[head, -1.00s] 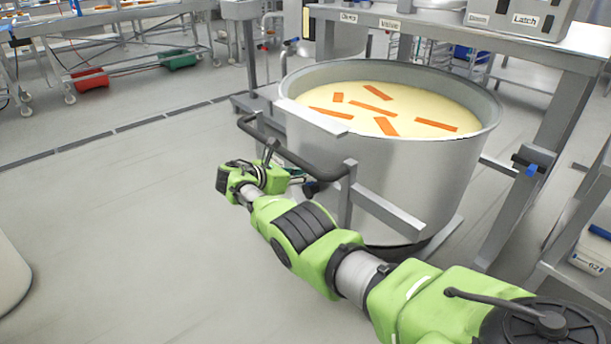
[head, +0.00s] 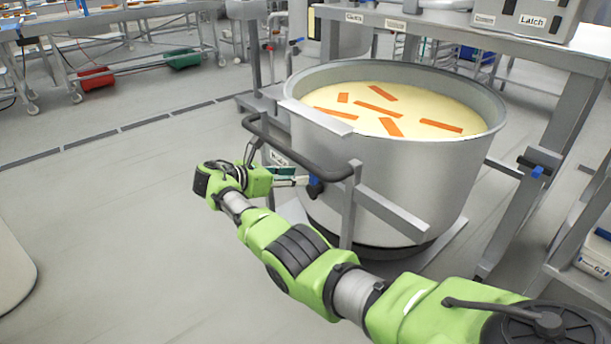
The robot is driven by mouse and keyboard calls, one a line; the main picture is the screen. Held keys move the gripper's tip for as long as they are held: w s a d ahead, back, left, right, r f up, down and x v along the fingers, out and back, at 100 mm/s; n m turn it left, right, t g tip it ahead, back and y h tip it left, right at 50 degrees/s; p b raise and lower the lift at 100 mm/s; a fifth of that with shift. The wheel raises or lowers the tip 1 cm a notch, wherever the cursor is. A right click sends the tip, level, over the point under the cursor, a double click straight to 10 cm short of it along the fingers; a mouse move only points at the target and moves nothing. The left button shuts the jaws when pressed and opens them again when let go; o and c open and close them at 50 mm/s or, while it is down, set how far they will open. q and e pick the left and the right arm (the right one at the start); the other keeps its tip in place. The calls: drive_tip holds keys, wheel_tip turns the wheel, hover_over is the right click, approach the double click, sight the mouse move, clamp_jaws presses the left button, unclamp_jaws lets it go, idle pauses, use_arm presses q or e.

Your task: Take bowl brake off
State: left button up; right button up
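The large round steel bowl (head: 430,190) stands in the middle, filled with a pale yellow mass and several orange strips. A dark bar handle (head: 300,158) runs along its front left side on grey posts. Below the bar is a small dark blue knob (head: 315,187), which may be the brake; its mount is partly hidden. My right gripper (head: 302,181) is left of this knob and under the bar, its fingers pointing at the knob. The fingertips are close to it; I cannot tell whether they touch it or how far they are apart. My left gripper is not in view.
A steel table (head: 440,22) with a box labelled Latch (head: 525,15) stands behind the bowl. A blue-handled clamp (head: 538,165) sits on the frame at right. Red (head: 94,78) and green (head: 183,59) bins are far back.

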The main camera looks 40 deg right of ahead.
drive_tip(key=v, duration=0.5)
drive_tip(key=shift+a+r, duration=0.1)
idle(1.0)
